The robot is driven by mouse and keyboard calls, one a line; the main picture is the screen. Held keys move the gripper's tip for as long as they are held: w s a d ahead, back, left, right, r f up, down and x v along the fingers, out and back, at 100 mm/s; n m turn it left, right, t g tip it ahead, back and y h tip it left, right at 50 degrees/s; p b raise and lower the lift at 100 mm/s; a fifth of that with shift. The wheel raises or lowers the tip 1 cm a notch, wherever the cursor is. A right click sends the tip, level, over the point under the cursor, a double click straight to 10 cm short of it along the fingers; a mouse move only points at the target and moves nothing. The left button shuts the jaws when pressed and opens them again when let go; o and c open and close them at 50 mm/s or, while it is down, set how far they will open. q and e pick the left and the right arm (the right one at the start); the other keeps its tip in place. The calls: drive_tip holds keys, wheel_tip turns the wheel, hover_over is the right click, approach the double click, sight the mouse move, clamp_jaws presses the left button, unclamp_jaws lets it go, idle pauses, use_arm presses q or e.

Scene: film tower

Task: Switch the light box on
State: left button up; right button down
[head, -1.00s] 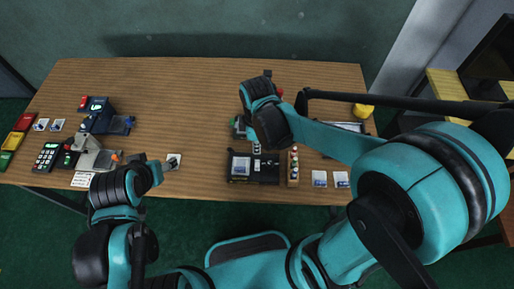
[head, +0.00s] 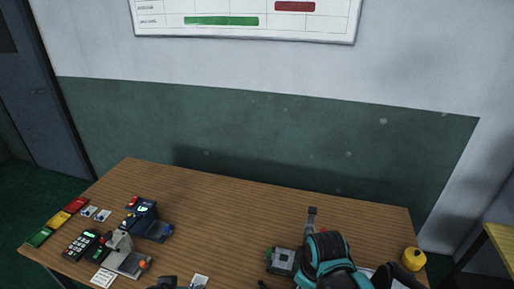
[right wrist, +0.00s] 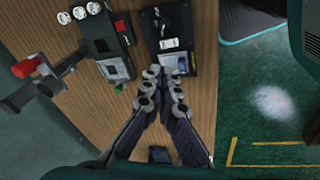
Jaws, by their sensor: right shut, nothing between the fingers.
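I cannot pick out the light box for certain. A pale flat panel edge (head: 367,271) shows in the head view, mostly hidden behind my right arm; it may be the light box. No switch on it is visible. My right gripper (right wrist: 165,78) is shut and empty in the right wrist view, its tips just at the near edge of a black tray (right wrist: 186,62) with a small picture on it. In the head view the right gripper's fingers are hidden. Only a dark bit of my left gripper (head: 164,283) shows at the bottom edge, so its fingers cannot be judged.
A grey-green device (head: 283,261) stands left of my right arm. A yellow round object (head: 413,259) is at the right. The middle tabletop (head: 215,225) is clear.

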drive_tip(key=s+d+r+m+t+b, duration=0.1)
drive_tip(key=s+d+r+m+t, duration=0.2)
drive_tip(key=m, duration=0.6)
drive_tip(key=shift+s+d+t, duration=0.2)
drive_tip(key=shift+d+t, duration=0.5)
drive_tip(key=shift+d, duration=0.1)
drive_tip(key=c, duration=1.7)
unclamp_jaws()
drive_tip(key=shift+s+d+r+m, duration=0.15)
drive_tip(key=shift+r+m, duration=0.1)
drive_tip(key=shift+m, duration=0.15)
drive_tip(key=shift+w, duration=0.2)
